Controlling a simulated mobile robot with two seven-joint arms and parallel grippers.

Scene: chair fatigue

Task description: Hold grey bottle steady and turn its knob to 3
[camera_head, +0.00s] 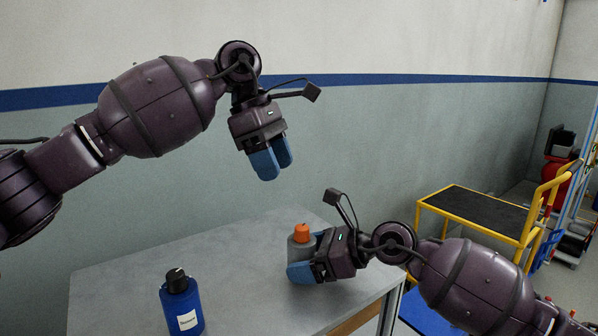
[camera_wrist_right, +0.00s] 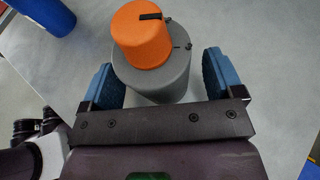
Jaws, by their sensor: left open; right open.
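The grey bottle (camera_head: 299,252) stands upright on the table with an orange knob (camera_head: 302,231) on top. In the right wrist view the grey bottle (camera_wrist_right: 166,84) sits between the blue fingers, and its orange knob (camera_wrist_right: 140,36) bears a black mark. My right gripper (camera_head: 308,258) is open around the bottle's body, with a visible gap on at least the right side; it also shows in the right wrist view (camera_wrist_right: 162,88). My left gripper (camera_head: 271,162) is open and empty, above and left of the bottle, fingers pointing down. The knob's number setting cannot be read.
A blue bottle (camera_head: 182,304) with a black cap and white label stands on the grey table (camera_head: 235,262), left of the grey bottle. A yellow cart (camera_head: 480,213) with a dark top stands beyond the table at right. Tabletop between the bottles is clear.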

